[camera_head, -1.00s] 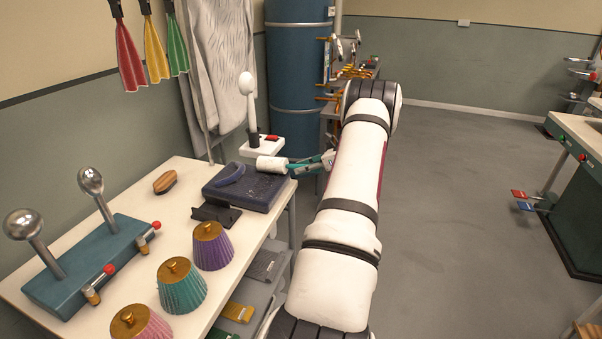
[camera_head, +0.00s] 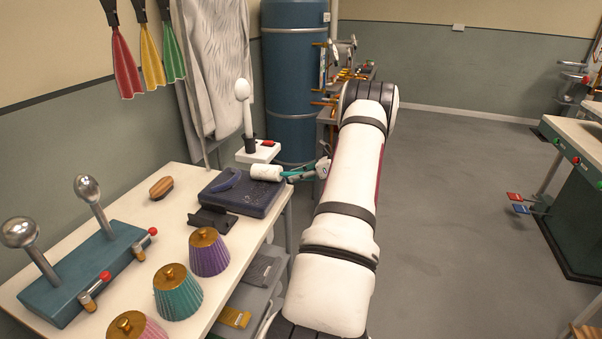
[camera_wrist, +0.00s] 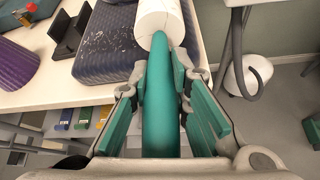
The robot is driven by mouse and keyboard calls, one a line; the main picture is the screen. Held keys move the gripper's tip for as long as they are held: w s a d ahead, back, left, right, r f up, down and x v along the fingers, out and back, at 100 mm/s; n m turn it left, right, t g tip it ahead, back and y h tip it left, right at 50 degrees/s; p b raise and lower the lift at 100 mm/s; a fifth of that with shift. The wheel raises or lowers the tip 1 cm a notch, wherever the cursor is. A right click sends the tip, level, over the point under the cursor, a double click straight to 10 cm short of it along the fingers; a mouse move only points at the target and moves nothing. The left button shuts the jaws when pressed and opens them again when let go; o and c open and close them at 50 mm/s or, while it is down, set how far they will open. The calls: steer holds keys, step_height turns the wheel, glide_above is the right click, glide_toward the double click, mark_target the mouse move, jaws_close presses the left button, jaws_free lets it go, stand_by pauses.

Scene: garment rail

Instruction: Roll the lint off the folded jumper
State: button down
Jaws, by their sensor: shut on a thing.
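The folded jumper (camera_head: 240,204) is dark navy and lies on the white table near its right edge. Pale lint specks show on it in the wrist view (camera_wrist: 104,42). The lint roller has a white roll (camera_head: 266,172) and a teal handle (camera_wrist: 160,105). My gripper (camera_head: 308,174) is shut on the handle; in the wrist view my fingers (camera_wrist: 164,80) stand either side of it. The roll is at the jumper's far right part, over its edge; I cannot tell whether it touches. The jumper under the roll is hidden.
A curved blue-purple piece (camera_head: 227,180) lies on the jumper, with a dark bracket (camera_head: 212,219) in front. A brush (camera_head: 161,187), pleated shades (camera_head: 208,252) and a teal stand (camera_head: 85,268) fill the left. A white stand (camera_head: 258,152) is behind.

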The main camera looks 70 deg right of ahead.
steer(key=s+a+p, duration=0.1)
steer(key=a+p, duration=0.2)
steer(key=a, duration=1.1)
steer(key=shift+f, duration=0.15)
stand_by(1.2)
steer(key=shift+w+d, duration=0.1)
steer(key=shift+d, duration=1.65)
steer(key=shift+w+d+b, duration=0.15)
steer(key=shift+d+b, duration=0.45)
steer(key=shift+d, duration=1.05)
steer(key=shift+w+d+b, duration=0.15)
steer(key=shift+d+b, duration=0.4)
steer(key=shift+d, duration=1.15)
steer(key=shift+w+d+b, duration=0.15)
steer(key=shift+d+b, duration=0.45)
steer(key=shift+d, duration=1.05)
steer(key=d+b, duration=0.1)
steer(key=d, duration=0.3)
steer(key=shift+w, duration=0.1)
steer(key=shift+r, duration=0.25)
step_height(320, 180, up, 7)
steer(key=p, duration=0.3)
steer(key=shift+a+f, duration=0.1)
steer(key=shift+f, duration=0.05)
